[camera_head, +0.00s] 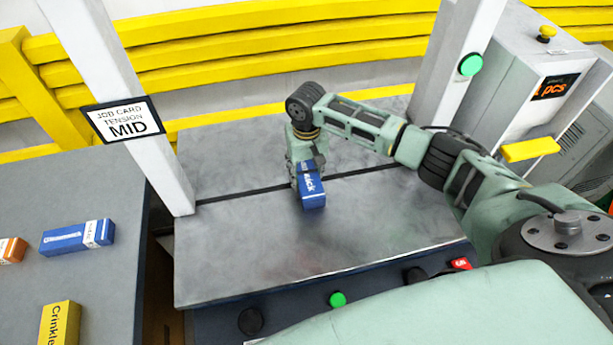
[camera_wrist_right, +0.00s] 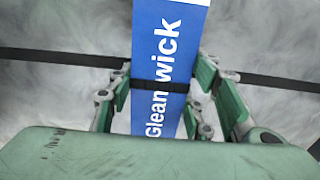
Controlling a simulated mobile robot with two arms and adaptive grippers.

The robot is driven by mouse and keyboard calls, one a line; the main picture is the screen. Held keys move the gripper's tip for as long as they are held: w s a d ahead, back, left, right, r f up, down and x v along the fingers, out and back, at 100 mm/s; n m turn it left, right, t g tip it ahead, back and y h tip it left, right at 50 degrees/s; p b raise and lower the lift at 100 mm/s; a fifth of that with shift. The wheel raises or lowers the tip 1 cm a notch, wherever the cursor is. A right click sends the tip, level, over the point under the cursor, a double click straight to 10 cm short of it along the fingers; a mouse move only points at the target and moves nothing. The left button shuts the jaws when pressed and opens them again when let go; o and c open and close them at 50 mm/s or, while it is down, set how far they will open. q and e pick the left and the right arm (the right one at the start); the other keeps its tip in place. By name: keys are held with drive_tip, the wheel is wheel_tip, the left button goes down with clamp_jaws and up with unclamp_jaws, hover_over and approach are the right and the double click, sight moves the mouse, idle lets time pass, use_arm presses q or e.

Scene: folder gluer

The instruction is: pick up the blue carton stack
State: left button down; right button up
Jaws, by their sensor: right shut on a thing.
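A blue carton stack (camera_head: 313,192) with white lettering is at the middle of the grey machine table. My right gripper (camera_head: 306,165) comes down over it from above and is shut on it. In the right wrist view the blue carton stack (camera_wrist_right: 157,70) reads "Gleanwick" and lies between the two green fingers of my right gripper (camera_wrist_right: 160,105). A dark band crosses it there. I cannot tell whether its underside touches the table. My left gripper does not show in either view.
A side table at left holds another blue carton (camera_head: 77,238), an orange carton (camera_head: 11,250) and a yellow carton (camera_head: 59,324). A white post with a sign (camera_head: 124,120) reading "JOB CARD TENSION MID" stands between the tables. The grey machine table (camera_head: 235,255) is otherwise clear.

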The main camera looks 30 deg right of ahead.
drive_tip(key=c, duration=0.3)
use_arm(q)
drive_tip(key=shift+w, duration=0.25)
use_arm(e)
drive_tip(key=shift+r, duration=0.1)
drive_tip(key=shift+r, duration=0.1)
